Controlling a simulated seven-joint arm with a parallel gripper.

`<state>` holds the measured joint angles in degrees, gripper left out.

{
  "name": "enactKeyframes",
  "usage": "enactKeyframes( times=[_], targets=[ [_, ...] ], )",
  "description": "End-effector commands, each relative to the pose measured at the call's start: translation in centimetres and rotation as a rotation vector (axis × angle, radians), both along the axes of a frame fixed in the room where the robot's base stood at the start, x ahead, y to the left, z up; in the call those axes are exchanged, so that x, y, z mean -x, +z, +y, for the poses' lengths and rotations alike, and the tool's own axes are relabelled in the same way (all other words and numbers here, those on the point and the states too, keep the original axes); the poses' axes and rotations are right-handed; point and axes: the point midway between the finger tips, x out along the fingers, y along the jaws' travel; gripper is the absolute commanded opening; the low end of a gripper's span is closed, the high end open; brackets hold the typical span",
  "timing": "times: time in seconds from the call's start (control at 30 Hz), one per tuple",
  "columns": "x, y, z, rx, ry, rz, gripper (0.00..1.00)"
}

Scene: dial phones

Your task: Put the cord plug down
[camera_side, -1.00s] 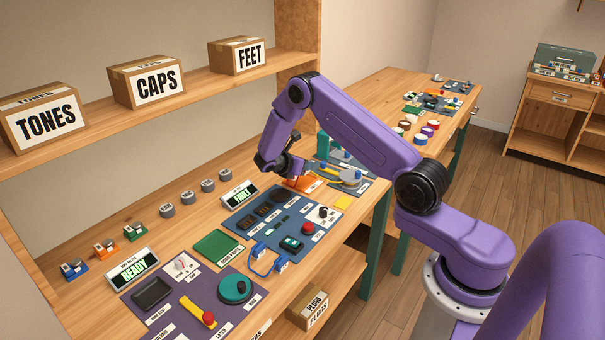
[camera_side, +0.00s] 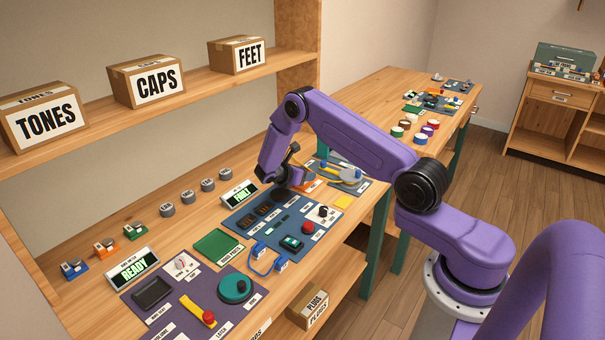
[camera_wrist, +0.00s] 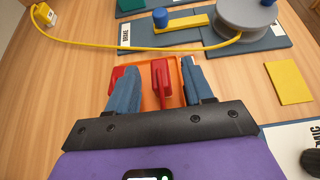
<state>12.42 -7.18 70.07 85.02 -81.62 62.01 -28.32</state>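A yellow cord plug (camera_wrist: 45,14) lies on the wooden table at the upper left of the wrist view. Its yellow cord (camera_wrist: 120,47) runs right to a round grey drum (camera_wrist: 245,14). My gripper (camera_wrist: 162,75) is apart from this plug. Its two blue-grey fingers are open, with a gap on each side of a red block (camera_wrist: 162,78) between them. Contact with the block is not visible. A second red piece (camera_wrist: 116,76) shows by the left finger. Both are at an orange tray (camera_wrist: 148,100). In the side view my gripper (camera_side: 290,180) is low beside the orange tray (camera_side: 312,185).
A blue cord with blue-and-white plugs (camera_side: 281,264) lies near the table's front edge. A blue panel (camera_side: 240,218) with labelled parts and a lit FAULT display (camera_side: 240,195) are close to my gripper. A yellow pad (camera_wrist: 289,82) lies right of the tray in the wrist view.

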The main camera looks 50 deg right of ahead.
Motion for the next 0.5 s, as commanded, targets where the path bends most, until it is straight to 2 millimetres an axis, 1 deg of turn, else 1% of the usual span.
enactKeyframes(
  times=[0.27,0.37,0.5],
  targets=[
    [0.0,0.1,0.0,0.0,0.0,0.0,0.5],
    [0.0,0.6,0.0,0.0,0.0,0.0,0.5],
    [-0.1,1.5,1.7,-0.001,0.004,-0.001,0.5]
  ],
)
